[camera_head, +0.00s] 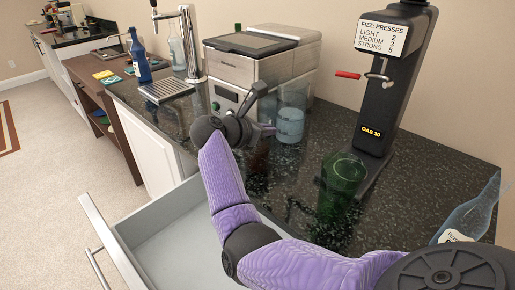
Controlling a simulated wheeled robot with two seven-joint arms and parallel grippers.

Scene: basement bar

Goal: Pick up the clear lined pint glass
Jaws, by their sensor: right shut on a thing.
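The clear lined pint glass (291,122) is see-through, with a bluish lower part. It is upright at the back of the dark counter, in front of the metal machine. My right gripper (268,110) is at the glass's left side and shut on it. The fingertips are partly hard to make out against the glass and the machine. I cannot tell whether the glass's base touches the counter. My left gripper is not in view.
A green glass (343,178) stands near the black dispenser (385,110) with a red handle. A clear bottle (468,215) is at the right edge. The metal machine (262,65) stands behind. An open drawer (160,225) juts out below. A blue bottle (139,58) stands farther left.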

